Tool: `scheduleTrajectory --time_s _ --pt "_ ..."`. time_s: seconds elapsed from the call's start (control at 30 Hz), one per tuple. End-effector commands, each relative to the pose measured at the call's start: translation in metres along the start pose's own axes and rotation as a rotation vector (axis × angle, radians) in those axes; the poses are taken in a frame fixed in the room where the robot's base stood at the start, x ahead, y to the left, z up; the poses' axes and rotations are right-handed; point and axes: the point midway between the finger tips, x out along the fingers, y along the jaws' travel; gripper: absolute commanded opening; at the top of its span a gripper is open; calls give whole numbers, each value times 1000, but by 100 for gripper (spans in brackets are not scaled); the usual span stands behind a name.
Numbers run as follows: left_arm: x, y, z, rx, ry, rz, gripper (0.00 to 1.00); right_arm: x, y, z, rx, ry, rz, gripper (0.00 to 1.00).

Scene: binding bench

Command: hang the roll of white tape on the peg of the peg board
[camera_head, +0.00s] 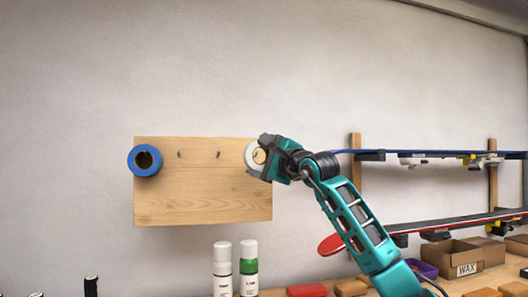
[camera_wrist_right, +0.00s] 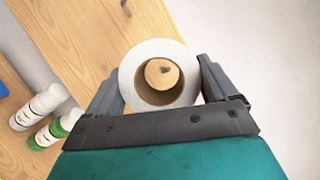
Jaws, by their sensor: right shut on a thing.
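The roll of white tape (camera_head: 250,154) is in front of the right end of the wooden peg board (camera_head: 200,205). My right gripper (camera_head: 264,157) is shut on the roll, with one finger on each side of it in the right wrist view (camera_wrist_right: 127,76). Through the roll's hole in that view I see board wood and a small dark peg end (camera_wrist_right: 166,70). I cannot tell whether the roll is around this peg or still in front of it. A blue roll (camera_head: 133,170) hangs at the board's left end. My left gripper is out of view.
Two bare pegs, a left one (camera_head: 179,153) and a middle one (camera_head: 218,153), stick out of the board. A white bottle (camera_head: 222,270) and a green-labelled bottle (camera_head: 249,268) stand below. Racked boards (camera_head: 440,224) and a wax box (camera_head: 466,262) are at right.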

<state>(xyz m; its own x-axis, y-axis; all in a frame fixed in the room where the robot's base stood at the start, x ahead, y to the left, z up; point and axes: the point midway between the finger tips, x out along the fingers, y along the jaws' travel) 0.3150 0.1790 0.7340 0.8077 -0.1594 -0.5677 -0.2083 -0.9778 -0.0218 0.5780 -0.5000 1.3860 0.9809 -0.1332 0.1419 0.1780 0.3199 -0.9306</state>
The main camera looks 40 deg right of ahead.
Motion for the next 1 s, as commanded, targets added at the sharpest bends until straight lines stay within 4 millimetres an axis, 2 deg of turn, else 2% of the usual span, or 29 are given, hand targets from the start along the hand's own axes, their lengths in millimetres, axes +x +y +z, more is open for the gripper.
scheduleTrajectory --time_s 0.7,1.0 --pt "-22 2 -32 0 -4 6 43 45 2 -20 0 1 2 62" --pt "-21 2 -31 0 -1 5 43 49 12 -25 -1 0 1 62"
